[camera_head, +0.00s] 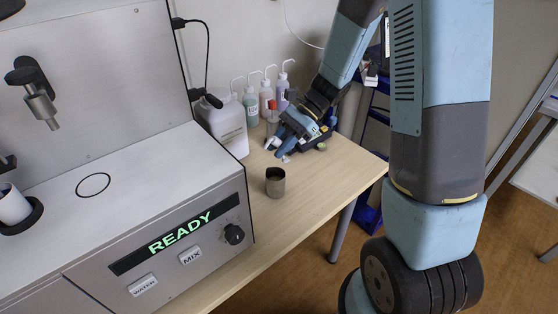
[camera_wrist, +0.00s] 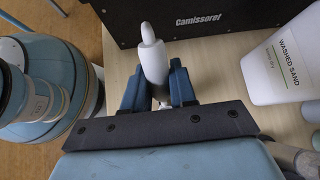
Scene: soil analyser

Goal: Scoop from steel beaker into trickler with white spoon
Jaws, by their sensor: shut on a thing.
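My gripper (camera_head: 279,148) is low over the wooden table, behind the steel beaker and apart from it. In the wrist view its two blue fingers (camera_wrist: 157,90) are shut on the white spoon (camera_wrist: 153,55), whose pale rounded end points away from my gripper. The steel beaker (camera_head: 275,182) stands upright on the table near the analyser's right corner; its inside looks dark and I cannot tell its contents. The beaker does not show in the wrist view. I cannot make out the trickler for certain; a dark object (camera_head: 318,143) sits by my gripper, partly hidden.
The analyser (camera_head: 150,200) with its READY display fills the left. A white tub (camera_head: 224,125) stands beside it; the wrist view shows its WASHED SAND label (camera_wrist: 290,55). Several wash bottles (camera_head: 251,107) stand along the wall. The table (camera_head: 315,190) is clear right of the beaker.

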